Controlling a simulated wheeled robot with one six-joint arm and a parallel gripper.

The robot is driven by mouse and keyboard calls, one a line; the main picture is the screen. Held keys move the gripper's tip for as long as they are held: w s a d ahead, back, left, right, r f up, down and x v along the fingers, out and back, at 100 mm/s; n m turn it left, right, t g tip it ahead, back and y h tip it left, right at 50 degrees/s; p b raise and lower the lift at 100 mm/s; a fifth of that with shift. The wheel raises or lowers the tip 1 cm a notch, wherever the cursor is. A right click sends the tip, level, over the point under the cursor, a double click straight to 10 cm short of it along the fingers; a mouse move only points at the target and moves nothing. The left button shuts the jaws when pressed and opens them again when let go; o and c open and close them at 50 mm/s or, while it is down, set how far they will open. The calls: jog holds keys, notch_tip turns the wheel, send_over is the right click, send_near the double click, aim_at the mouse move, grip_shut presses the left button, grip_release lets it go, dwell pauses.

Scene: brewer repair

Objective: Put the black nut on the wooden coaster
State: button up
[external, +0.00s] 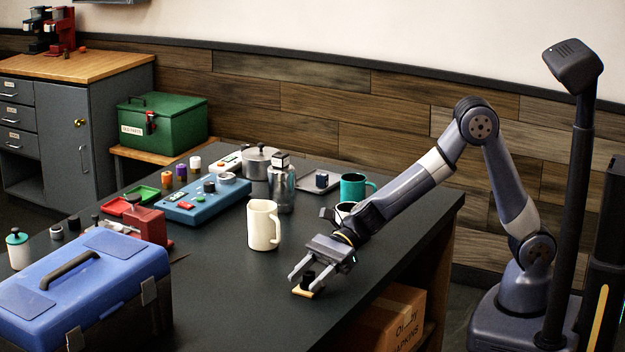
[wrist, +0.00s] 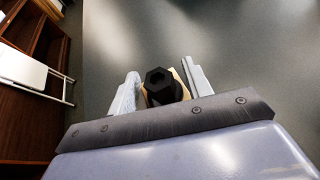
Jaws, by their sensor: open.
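The black nut (external: 308,278) sits on the small wooden coaster (external: 302,292) near the front edge of the dark table. In the wrist view the black nut (wrist: 160,88) shows its hexagonal hole, with the tan coaster (wrist: 178,76) partly hidden beneath it. My gripper (external: 309,281) is open, pointing down at the coaster. Its two fingers stand on either side of the nut; in the wrist view, gaps show between the nut and each finger of my gripper (wrist: 160,72).
A cream mug (external: 263,225) stands behind my gripper, with a teal mug (external: 353,187) farther back. A blue toolbox (external: 85,285) fills the front left. A blue device (external: 206,200), a red grinder-like object (external: 147,222) and small parts crowd the back left. The table between toolbox and gripper is clear.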

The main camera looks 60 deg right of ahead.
jog(key=shift+r+p, duration=0.25)
jog(key=shift+p, duration=0.05)
jog(key=v, duration=1.2)
jog(key=shift+f, duration=0.15)
jog(key=x, duration=1.2)
jog(key=shift+a, duration=0.1)
jog(key=shift+r, duration=1.05)
jog(key=shift+f, duration=0.1)
